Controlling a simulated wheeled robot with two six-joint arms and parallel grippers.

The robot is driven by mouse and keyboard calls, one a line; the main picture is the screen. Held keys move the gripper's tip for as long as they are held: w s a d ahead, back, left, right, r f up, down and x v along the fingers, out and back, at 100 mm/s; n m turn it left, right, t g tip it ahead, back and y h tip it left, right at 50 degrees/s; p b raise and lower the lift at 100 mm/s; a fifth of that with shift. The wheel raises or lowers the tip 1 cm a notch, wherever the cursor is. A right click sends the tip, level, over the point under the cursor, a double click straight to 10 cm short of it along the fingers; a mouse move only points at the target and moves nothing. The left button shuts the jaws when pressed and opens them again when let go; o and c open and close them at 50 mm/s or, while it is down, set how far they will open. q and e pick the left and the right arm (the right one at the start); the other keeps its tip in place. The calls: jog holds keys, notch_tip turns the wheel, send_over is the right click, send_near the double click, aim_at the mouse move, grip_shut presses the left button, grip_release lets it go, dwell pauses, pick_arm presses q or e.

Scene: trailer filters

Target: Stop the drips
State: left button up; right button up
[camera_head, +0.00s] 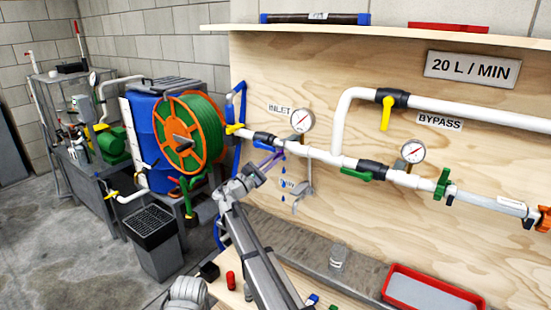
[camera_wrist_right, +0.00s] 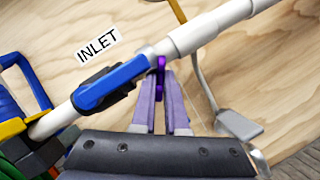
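The inlet pipe runs along the plywood wall with a blue valve lever (camera_head: 264,147), which also shows in the right wrist view (camera_wrist_right: 112,82). Blue drops (camera_head: 284,185) hang below this pipe beside a grey bracket (camera_head: 307,183). My right gripper (camera_head: 270,160) reaches up just under the pipe, close to the lever and the drops. In the right wrist view its fingers (camera_wrist_right: 162,90) lie on either side of a slim purple piece (camera_wrist_right: 160,64) below the pipe. The gap is narrow; I cannot tell whether they press on it.
A round gauge (camera_head: 302,120) stands just right of the gripper, and a green hose reel (camera_head: 190,132) stands left. A yellow bypass lever (camera_head: 386,113) hangs above right. A red tray (camera_head: 388,286), a jar (camera_head: 338,256) and a red cylinder (camera_head: 231,280) stand below.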

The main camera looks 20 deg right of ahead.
jog(key=o, duration=0.5)
jog(key=shift+c, duration=0.2)
